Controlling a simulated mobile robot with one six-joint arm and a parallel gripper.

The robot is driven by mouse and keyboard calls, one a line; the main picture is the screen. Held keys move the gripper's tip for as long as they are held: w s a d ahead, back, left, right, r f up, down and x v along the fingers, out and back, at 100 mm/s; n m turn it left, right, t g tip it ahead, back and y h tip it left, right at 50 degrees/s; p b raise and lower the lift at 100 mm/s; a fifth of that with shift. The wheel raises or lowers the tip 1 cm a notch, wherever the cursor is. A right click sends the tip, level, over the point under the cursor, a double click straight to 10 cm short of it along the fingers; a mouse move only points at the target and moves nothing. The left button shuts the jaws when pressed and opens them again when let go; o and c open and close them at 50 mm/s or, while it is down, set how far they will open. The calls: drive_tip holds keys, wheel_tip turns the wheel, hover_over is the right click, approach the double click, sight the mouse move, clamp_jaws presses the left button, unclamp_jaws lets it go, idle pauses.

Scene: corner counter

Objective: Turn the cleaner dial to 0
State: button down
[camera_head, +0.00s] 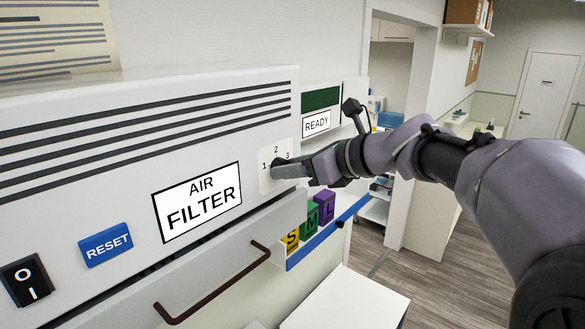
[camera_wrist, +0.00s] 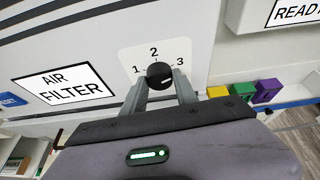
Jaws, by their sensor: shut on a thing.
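The cleaner dial (camera_wrist: 160,74) is a round black knob on a white scale plate (camera_wrist: 132,54) on the front of the unit labelled AIR FILTER. In the wrist view the numbers 1, 2 and 3 show around its upper side. No 0 is visible; the lower part of the plate is hidden by my gripper. A small pale mark shows low on the knob, but its exact setting is hard to tell. My gripper (camera_wrist: 159,84) has one finger on each side of the knob and is shut on it. In the head view my gripper (camera_head: 291,171) covers most of the dial.
Left of the dial are the AIR FILTER label (camera_head: 198,201), a blue RESET button (camera_head: 106,244) and a black rocker switch (camera_head: 28,280). A brown handle (camera_head: 213,285) juts out below. Yellow, green and purple blocks (camera_head: 325,207) sit on a shelf to the right.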

drive_tip(key=shift+f+b, duration=0.2)
drive_tip(key=shift+b, duration=0.25)
drive_tip(key=n+t+b, duration=0.2)
drive_tip(key=n+b, duration=0.3)
drive_tip(key=b, duration=0.5)
drive_tip(key=n+t+h+b, duration=0.1)
drive_tip(key=n+t+b, duration=0.2)
drive_tip(key=n+b, duration=0.3)
drive_tip(key=n+t+b, duration=0.3)
drive_tip(key=n+b, duration=0.2)
drive_tip(key=b, duration=1.1)
drive_tip(key=shift+s+a+f+n+h, duration=0.25)
drive_tip(key=shift+s+f+n+h, duration=0.05)
drive_tip(key=shift+f+n, duration=0.1)
drive_tip(key=shift+r+t+b, duration=0.15)
drive_tip(key=shift+t+b, duration=0.15)
drive_tip(key=shift+b, duration=0.05)
drive_tip(key=c, duration=0.9)
unclamp_jaws()
drive_tip(key=shift+c, duration=0.2)
